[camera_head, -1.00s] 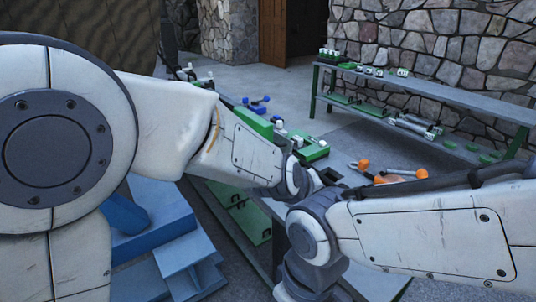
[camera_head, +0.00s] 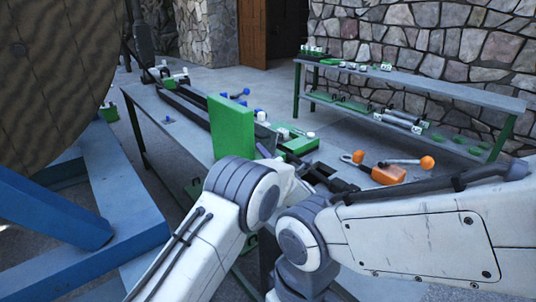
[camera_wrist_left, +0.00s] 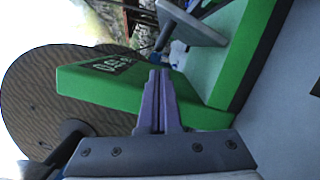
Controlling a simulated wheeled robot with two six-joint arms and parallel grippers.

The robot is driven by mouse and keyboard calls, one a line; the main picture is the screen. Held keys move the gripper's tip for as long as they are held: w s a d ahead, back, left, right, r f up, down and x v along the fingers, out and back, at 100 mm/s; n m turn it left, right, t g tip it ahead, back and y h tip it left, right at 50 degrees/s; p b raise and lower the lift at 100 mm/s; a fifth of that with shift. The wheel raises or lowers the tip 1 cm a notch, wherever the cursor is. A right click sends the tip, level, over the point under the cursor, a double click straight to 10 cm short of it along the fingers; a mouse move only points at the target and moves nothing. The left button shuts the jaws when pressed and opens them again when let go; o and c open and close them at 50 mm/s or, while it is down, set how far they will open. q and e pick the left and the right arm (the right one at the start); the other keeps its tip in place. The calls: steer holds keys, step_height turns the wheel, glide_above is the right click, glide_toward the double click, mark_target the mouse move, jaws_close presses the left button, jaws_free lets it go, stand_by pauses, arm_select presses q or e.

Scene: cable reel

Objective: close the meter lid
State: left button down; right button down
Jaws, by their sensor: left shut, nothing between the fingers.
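The meter is a green case on the workbench, with its lid (camera_head: 232,127) standing up as a green panel in the head view. In the left wrist view the lid (camera_wrist_left: 95,92) carries a dark number display, and the green meter body (camera_wrist_left: 245,60) lies to the right. My left gripper (camera_wrist_left: 158,76) is shut and empty, its fingers in front of the lid and near the body; contact cannot be told. In the head view my left wrist covers the fingers and the foot of the meter. My right arm crosses the lower right; its gripper does not show clearly.
The grey workbench (camera_head: 165,122) holds dark rails, small blue-capped parts and an orange tool (camera_head: 388,174). A large reel (camera_head: 55,75) on a blue stand (camera_head: 60,215) is at the left. A second bench (camera_head: 430,88) stands by the stone wall, across open floor.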

arm_select(q)
steer(key=x, duration=0.5)
steer(key=shift+w+a, duration=0.25)
steer(key=shift+w, duration=0.05)
